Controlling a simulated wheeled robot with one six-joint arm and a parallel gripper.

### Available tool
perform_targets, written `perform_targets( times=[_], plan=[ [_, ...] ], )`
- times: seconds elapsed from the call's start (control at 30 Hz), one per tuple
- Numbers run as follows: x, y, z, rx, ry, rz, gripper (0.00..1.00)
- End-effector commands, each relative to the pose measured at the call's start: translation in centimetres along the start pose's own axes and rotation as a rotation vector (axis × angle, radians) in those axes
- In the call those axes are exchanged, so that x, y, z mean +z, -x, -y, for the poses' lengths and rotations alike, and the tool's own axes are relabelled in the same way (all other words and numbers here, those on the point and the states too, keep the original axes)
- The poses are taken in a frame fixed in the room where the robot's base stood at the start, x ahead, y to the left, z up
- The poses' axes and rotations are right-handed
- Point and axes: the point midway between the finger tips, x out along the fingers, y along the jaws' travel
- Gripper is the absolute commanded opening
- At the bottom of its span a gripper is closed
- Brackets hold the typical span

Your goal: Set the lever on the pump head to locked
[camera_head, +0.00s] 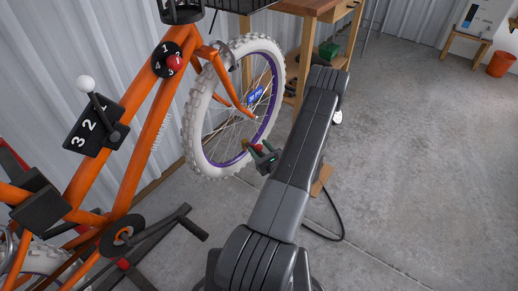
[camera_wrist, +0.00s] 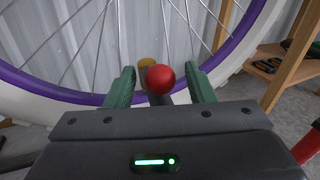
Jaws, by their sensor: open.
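My gripper (camera_wrist: 161,88) is open in the wrist view, its two green fingers on either side of a red ball knob (camera_wrist: 160,79). Neither finger visibly touches the knob. A dark stem shows just below the knob, and a brass-coloured round part (camera_wrist: 147,62) shows behind it, before the purple rim; these look like the pump head and its lever. In the head view my gripper (camera_head: 265,157) is at the lower part of the front wheel, beside a small brass part (camera_head: 245,145). Whether the lever is locked cannot be told.
The orange bicycle (camera_head: 150,125) carries a numbered shifter (camera_head: 88,125) with a white knob and a round dial (camera_head: 167,60) with a red knob. Its white-tyred wheel (camera_head: 196,125) stands by the metal wall. A wooden bench (camera_head: 310,8) is behind.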

Motion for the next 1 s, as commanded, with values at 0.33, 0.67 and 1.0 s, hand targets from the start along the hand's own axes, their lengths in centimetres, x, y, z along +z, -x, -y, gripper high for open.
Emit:
perform_targets(
  times=[0.33,0.67,1.0],
  plan=[
    [0.01,-0.64,0.0,-0.001,-0.001,0.0,0.49],
    [-0.02,-0.61,-0.01,-0.001,-0.001,0.0,0.05],
    [-0.94,-0.56,-0.01,-0.003,-0.025,0.087,0.05]
  ],
)
